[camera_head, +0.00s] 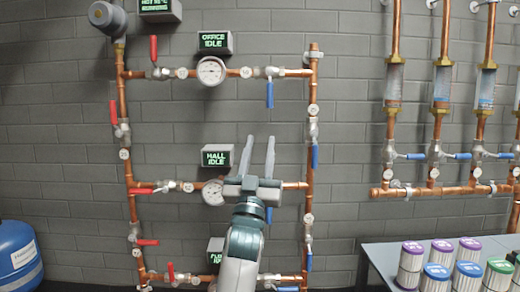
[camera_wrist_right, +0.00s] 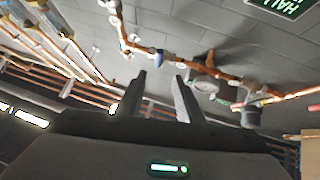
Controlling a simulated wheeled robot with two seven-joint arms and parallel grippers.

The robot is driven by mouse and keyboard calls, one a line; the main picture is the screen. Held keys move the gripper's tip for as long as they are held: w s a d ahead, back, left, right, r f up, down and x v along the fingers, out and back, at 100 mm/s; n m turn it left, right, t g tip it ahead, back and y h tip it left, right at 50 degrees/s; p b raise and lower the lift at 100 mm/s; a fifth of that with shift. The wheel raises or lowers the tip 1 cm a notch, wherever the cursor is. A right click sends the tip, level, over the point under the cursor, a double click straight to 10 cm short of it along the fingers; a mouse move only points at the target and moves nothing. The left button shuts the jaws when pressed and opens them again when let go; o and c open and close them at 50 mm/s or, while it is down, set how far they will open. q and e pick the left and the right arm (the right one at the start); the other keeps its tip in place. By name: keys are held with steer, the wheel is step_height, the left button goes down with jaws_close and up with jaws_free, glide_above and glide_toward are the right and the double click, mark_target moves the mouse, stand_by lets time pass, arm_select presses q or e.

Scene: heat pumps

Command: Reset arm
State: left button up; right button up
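My right gripper (camera_head: 257,158) is in the middle of the head view, its arm coming up from the bottom. Its two fingers point up and stand apart with nothing between them. It is in front of the hall pipe row and partly covers the hall gauge (camera_head: 213,192). In the right wrist view the two fingers (camera_wrist_right: 160,95) also stand apart and empty, with pipes beyond them. My left gripper is not in view.
Copper pipes with red-handled valves (camera_head: 122,135) and blue-handled valves (camera_head: 314,155) run along the grey brick wall. The office gauge (camera_head: 211,71) is above. A table (camera_head: 375,262) with several coloured-lid canisters (camera_head: 440,252) stands at lower right. A blue tank (camera_head: 18,255) is at lower left.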

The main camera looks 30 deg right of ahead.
stand_by(0.3)
